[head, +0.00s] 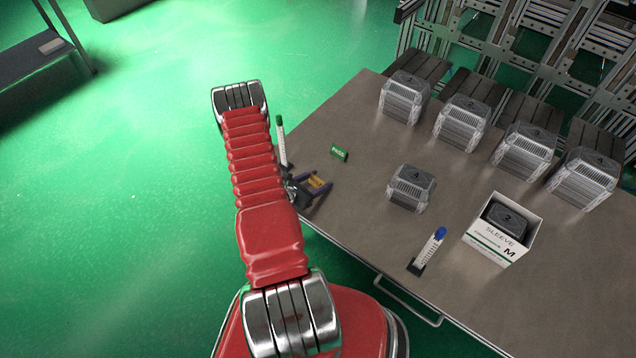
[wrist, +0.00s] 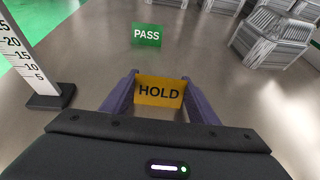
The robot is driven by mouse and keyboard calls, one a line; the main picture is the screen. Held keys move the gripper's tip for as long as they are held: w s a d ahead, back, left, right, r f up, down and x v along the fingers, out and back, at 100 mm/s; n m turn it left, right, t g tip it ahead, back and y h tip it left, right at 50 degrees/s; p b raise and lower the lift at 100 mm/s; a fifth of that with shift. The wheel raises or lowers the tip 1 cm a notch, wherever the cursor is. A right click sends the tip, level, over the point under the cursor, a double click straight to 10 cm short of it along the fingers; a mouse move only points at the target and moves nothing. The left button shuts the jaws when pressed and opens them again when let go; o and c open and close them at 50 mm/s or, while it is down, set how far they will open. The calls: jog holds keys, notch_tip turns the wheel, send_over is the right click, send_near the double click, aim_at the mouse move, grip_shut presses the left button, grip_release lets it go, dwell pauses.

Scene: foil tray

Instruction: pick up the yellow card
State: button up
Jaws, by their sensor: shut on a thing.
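The yellow card (wrist: 160,92), printed HOLD, is between the two purple fingers of my gripper (wrist: 160,98) in the wrist view. The fingers are shut on its left and right edges. In the head view the yellow card (head: 316,183) shows small at the end of my gripper (head: 317,184), near the left edge of the table. Whether the card touches the table or is just above it, I cannot tell.
A green PASS card (wrist: 146,34) stands beyond the yellow card. A green-capped ruled post (head: 281,140) stands close on the left. A blue-capped post (head: 430,248), a white sleeve box (head: 489,249) and several clear-wrapped blocks (head: 411,188) stand farther right on the table (head: 345,235).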

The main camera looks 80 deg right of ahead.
aim_at(318, 178)
jog(key=shift+r, duration=0.1)
jog(key=shift+r, duration=4.9)
